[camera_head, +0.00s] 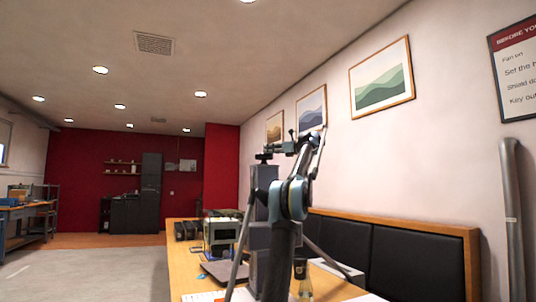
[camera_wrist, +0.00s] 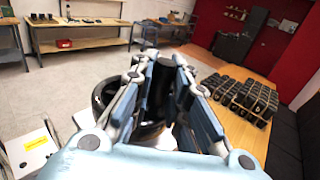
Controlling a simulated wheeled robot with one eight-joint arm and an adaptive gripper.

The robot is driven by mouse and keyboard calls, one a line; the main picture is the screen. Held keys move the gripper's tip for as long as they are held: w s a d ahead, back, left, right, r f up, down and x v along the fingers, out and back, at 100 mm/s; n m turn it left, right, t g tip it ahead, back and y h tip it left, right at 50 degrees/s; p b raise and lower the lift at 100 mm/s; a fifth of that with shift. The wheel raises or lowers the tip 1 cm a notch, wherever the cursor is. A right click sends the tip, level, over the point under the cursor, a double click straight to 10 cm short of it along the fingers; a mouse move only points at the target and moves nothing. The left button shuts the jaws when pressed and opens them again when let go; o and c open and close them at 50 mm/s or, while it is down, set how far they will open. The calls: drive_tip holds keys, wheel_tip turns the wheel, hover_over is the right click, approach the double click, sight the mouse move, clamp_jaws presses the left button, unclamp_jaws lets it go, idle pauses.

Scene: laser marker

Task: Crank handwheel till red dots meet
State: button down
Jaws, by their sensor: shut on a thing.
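In the wrist view my gripper (camera_wrist: 163,70) has its two blue-grey fingers closed around a dark upright cylindrical handle (camera_wrist: 160,92). The black handwheel (camera_wrist: 103,92) shows as a curved rim to the left of the fingers, and its lower part is partly hidden by them. In the head view a grey column (camera_head: 264,185) stands on the wooden table with dark parts at its top. My gripper (camera_head: 279,148) is at that height there, small and hard to make out. I cannot see any red dots in either view.
The wooden table (camera_head: 183,262) holds a boxy machine (camera_head: 221,233). Several black blocks (camera_wrist: 240,95) stand in rows to the right in the wrist view. A white box with a yellow label (camera_wrist: 35,142) is at the left. Black padded seating (camera_head: 400,255) lines the wall.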

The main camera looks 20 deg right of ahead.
drive_tip(key=shift+d+y, duration=0.1)
drive_tip(key=shift+y, duration=0.2)
idle(0.4)
drive_tip(key=c, duration=1.5)
unclamp_jaws()
drive_tip(key=shift+c, duration=0.2)
drive_tip(key=v, duration=1.2)
drive_tip(key=shift+w+r, duration=0.15)
drive_tip(key=shift+r, duration=0.05)
drive_tip(key=shift+d, duration=0.1)
